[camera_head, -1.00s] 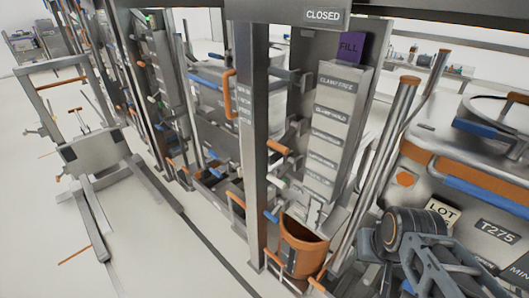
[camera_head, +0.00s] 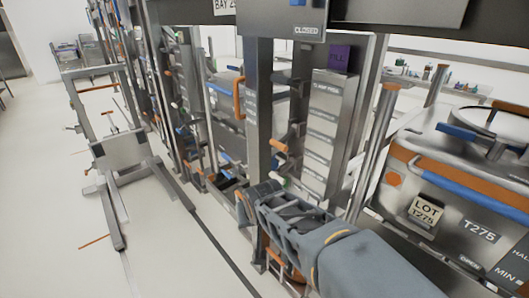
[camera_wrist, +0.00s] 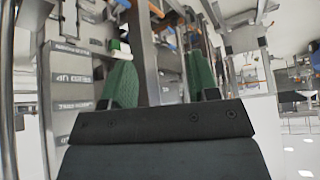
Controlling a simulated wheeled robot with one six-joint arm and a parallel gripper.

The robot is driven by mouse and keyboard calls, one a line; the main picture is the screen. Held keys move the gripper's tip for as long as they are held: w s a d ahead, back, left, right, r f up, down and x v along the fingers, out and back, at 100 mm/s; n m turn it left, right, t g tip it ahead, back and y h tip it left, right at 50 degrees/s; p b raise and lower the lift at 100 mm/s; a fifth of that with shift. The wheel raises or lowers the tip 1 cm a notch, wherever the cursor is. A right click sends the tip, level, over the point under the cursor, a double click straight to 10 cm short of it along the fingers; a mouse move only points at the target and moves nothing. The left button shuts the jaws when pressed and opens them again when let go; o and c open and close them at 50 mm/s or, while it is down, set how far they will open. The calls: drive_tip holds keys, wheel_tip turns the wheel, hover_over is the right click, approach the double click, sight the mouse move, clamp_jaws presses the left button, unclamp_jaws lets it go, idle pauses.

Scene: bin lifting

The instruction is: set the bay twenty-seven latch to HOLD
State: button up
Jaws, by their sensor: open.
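My gripper (camera_wrist: 161,78) shows in the wrist view as two green fingers spread apart with nothing between them. In the head view my gripper (camera_head: 255,196) reaches in from the lower right, in front of the rack's lower part. A stepped panel (camera_head: 325,125) carries a column of label plates; they also show on the panel in the wrist view (camera_wrist: 73,105). An orange-gripped lever (camera_head: 278,146) sticks out left of this panel. An upright orange handle (camera_head: 239,98) is on the post further left. I cannot tell which of these is the bay twenty-seven latch; no HOLD mark is readable.
A steel bin (camera_head: 455,170) marked T275, with orange and blue trim, stands at the right. A wheeled grey frame (camera_head: 120,150) stands at the left. A sign reading BAY, its number cut off (camera_head: 224,6), hangs at the top.

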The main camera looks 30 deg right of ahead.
drive_tip(key=w+d+f+m+t+h+b, duration=0.15)
drive_tip(key=w+d+m+t, duration=0.25)
drive_tip(key=w+d, duration=0.4)
drive_tip(key=m+t+b, duration=0.3)
drive_tip(key=m+t, duration=0.3)
drive_tip(key=t, duration=0.4)
approach(282, 148)
drive_tip(key=x, duration=0.3)
drive_tip(key=p+x, duration=0.1)
drive_tip(key=x, duration=0.3)
drive_tip(key=f+p+x, duration=0.1)
drive_tip(key=x, duration=0.3)
drive_tip(key=shift+d, duration=0.4)
drive_tip(key=shift+c, duration=0.3)
clamp_jaws()
drive_tip(key=shift+r, duration=0.1)
